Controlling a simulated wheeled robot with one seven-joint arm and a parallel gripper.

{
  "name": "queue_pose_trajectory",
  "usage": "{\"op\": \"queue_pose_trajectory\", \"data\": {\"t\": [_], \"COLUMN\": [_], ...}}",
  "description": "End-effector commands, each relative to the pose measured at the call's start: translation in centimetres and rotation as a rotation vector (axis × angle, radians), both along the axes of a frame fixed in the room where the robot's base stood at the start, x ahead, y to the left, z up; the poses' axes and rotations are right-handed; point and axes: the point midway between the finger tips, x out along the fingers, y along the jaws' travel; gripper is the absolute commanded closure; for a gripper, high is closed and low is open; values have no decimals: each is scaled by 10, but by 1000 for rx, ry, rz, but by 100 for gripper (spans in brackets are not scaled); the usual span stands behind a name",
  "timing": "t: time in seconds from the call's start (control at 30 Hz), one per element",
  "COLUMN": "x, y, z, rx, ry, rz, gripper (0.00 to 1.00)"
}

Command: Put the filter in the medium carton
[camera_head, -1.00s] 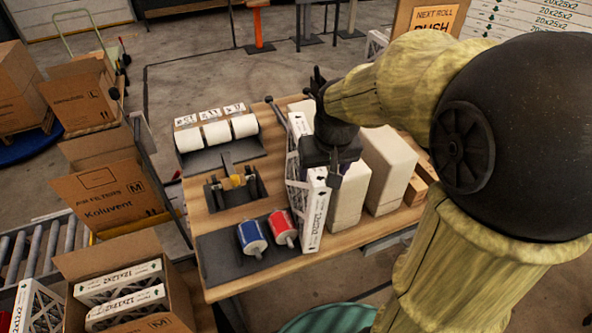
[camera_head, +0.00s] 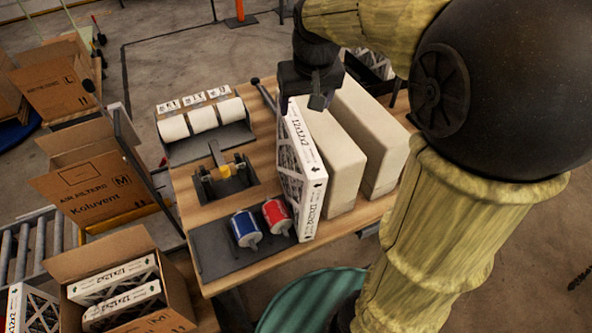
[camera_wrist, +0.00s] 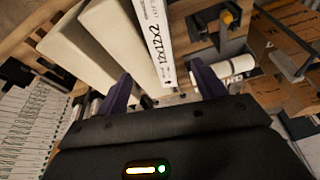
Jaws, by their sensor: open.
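The filter (camera_head: 303,150), white-edged, pleated and marked 12x12x2, stands on edge on the wooden table beside cream blocks. It also shows in the wrist view (camera_wrist: 153,45). My gripper (camera_head: 308,98) is at the filter's far upper end in the head view. In the wrist view my gripper (camera_wrist: 163,90) is open, with one dark finger to each side of the filter's edge. I cannot tell whether the fingers reach down past that edge. The medium carton (camera_head: 95,193), brown and marked M and Koluvent, stands open left of the table.
Two cream blocks (camera_head: 333,175) stand close right of the filter. Red (camera_head: 277,216) and blue (camera_head: 244,228) rolls lie left of it, with white rolls (camera_head: 203,118) behind. Another open carton (camera_head: 180,290) at lower left holds filters. A large L carton (camera_head: 52,85) stands farther back.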

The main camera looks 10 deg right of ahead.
Motion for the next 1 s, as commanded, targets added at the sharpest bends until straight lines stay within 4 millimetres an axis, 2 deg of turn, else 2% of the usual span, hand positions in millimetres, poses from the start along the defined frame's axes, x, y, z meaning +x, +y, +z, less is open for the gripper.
{"op": "queue_pose_trajectory", "data": {"t": [0.4, 0.6, 0.73, 1.0], "x": [21, 29, 32, 32], "y": [-2, -2, -1, -1], "z": [-69, -97, -104, -104], "rx": [0, 0, 0, 0], "ry": [6, 5, 2, 0], "rz": [-6, -6, -5, -3], "gripper": [31, 31, 31, 31]}}
